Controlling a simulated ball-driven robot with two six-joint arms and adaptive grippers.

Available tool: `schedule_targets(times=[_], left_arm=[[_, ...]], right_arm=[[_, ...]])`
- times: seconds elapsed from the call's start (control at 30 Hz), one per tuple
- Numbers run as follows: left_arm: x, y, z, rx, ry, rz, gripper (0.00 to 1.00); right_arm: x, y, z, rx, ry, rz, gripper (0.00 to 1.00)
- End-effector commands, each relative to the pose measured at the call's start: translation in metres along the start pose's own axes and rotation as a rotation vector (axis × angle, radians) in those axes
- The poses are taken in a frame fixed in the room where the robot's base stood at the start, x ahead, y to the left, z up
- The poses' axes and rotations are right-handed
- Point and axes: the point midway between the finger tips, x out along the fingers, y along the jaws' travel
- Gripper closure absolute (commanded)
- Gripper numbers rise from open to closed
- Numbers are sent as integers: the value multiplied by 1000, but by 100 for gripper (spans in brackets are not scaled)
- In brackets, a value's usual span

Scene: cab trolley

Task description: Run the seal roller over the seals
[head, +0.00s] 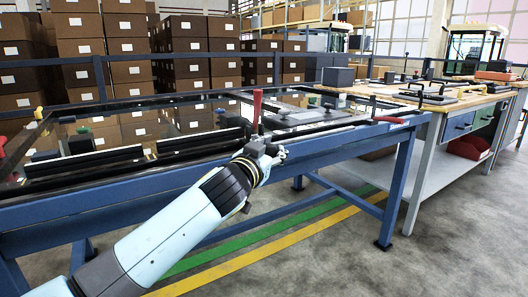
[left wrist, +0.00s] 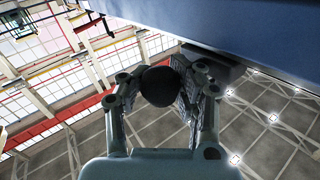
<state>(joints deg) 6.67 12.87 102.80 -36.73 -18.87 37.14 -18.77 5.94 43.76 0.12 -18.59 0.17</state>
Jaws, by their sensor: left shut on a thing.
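My left gripper (head: 268,150) is at the near edge of the blue trolley frame, beside its rail. In the left wrist view its fingers (left wrist: 160,88) are shut on a dark rounded thing (left wrist: 158,86), of which only the end shows. I cannot tell for sure that this is the seal roller. A red upright handle (head: 257,106) stands just behind the gripper in the head view; whether it belongs to the held thing is unclear. Long black strips, which look like seals (head: 85,161), lie along the near side of the glass (head: 190,119). My right gripper is not in view.
The blue trolley rail (head: 330,137) runs close to the gripper and fills the top of the left wrist view (left wrist: 220,25). A workbench (head: 440,101) with tools and black-handled pieces stands at right. Red clamp handles (head: 389,120) stick up at the trolley edge. The floor in front is clear.

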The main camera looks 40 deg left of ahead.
Motion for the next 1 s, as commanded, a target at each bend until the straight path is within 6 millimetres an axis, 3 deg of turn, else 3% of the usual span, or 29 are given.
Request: schedule_targets(times=[0.13,0.4,0.43,0.67,0.87,1.0], left_arm=[[14,12,-1,-7,0,5,100],[14,14,-1,-7,-1,6,100],[14,14,0,-7,-1,6,73],[14,13,-1,-6,-1,5,43],[15,12,-2,-4,0,4,42],[11,12,-2,-3,-1,4,42]], right_arm=[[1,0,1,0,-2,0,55],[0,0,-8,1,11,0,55],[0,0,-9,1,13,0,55],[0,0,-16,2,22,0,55],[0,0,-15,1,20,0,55],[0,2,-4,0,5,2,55]])
